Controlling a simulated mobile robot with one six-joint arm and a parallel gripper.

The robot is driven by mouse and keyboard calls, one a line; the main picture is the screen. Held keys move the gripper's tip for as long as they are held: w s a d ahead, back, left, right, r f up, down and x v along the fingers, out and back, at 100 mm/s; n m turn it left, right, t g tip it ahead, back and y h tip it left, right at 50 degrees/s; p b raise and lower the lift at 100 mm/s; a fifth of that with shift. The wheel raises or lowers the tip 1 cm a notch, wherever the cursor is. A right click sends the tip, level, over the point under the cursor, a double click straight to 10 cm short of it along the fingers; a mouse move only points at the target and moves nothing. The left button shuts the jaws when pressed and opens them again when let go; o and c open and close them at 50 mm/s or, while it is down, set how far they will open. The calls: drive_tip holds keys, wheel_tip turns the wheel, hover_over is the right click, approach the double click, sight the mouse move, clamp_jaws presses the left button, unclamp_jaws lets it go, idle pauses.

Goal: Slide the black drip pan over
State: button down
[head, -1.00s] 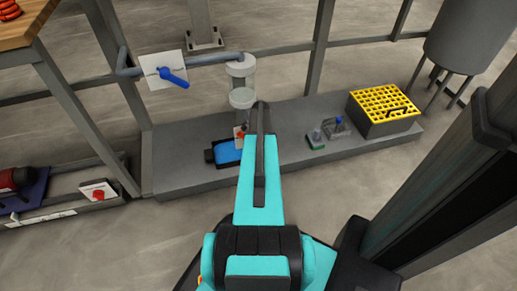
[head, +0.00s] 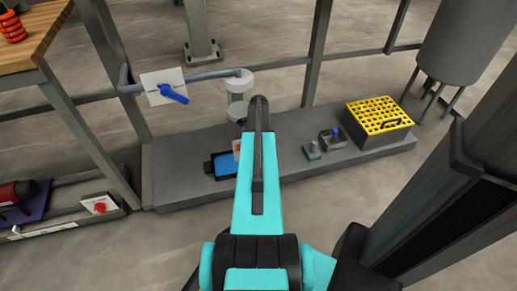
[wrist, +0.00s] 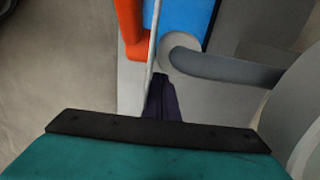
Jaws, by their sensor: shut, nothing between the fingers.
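The black drip pan (head: 209,168) sits on the grey platform, below the clear sight-glass cylinder (head: 237,88), with blue liquid or lining inside. My arm covers its right side in the head view. An orange-and-white item shows at its right end, partly hidden. In the wrist view, a blue surface (wrist: 197,14) at the top appears to be the pan's inside. My gripper (wrist: 162,82) shows there as dark fingers, shut and empty, just below the blue area. Whether it touches the pan cannot be told. In the head view my gripper is hidden behind my arm.
The grey platform (head: 180,190) has free room left of the pan. A pipe with a blue valve handle (head: 173,94) runs behind.

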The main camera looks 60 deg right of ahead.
drive_tip(key=shift+r+p, duration=0.3)
drive_tip(key=shift+r, duration=1.25)
drive_tip(key=shift+s+a, duration=0.1)
drive_tip(key=shift+s, duration=0.05)
